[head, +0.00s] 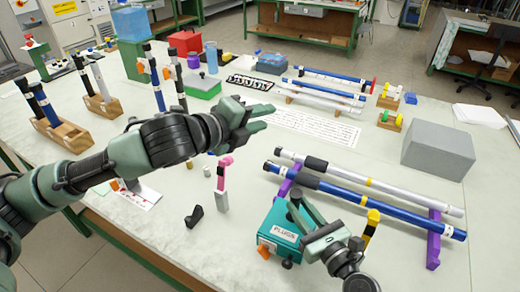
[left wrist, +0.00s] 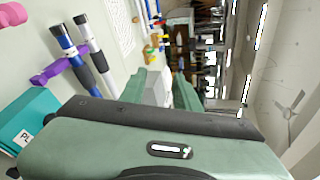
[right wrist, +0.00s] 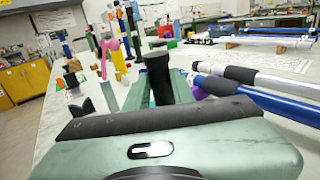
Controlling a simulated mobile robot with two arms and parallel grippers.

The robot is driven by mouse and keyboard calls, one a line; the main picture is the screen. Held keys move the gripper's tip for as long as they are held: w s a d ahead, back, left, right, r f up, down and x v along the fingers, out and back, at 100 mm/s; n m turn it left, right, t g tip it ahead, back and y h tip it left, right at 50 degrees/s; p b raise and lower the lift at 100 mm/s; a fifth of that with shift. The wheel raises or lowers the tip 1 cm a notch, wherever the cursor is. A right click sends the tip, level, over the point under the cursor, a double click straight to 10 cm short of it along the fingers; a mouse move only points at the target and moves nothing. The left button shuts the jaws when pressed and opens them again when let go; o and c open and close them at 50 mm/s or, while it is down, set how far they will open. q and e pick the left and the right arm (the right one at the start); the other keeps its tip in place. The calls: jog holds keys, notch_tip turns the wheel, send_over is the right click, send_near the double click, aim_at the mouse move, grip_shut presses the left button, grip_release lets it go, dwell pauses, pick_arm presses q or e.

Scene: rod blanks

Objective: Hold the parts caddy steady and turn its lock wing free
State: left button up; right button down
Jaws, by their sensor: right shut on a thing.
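The parts caddy (head: 277,228) is a teal box with a "PLUGS" label, near the front of the table; a corner of it shows in the left wrist view (left wrist: 38,108). An orange piece (head: 264,251) and a dark knob (head: 287,264) are on its front; I cannot tell which is the lock wing. My right gripper (head: 300,207) is shut at the caddy's top, on its dark upright handle (right wrist: 158,75). My left gripper (head: 256,116) is open and empty, high above the table and away from the caddy. Its fingers (left wrist: 160,88) stand apart.
Blue and white rods (head: 380,205) lie on purple supports (head: 434,240) right of the caddy. A pink-topped post (head: 222,172) and a black block (head: 194,216) stand to its left. A grey box (head: 437,150) is at the right.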

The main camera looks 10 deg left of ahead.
pick_arm(q)
jog(key=m, duration=0.7)
send_near(261, 255)
jog(key=x, duration=0.9)
grip_shut()
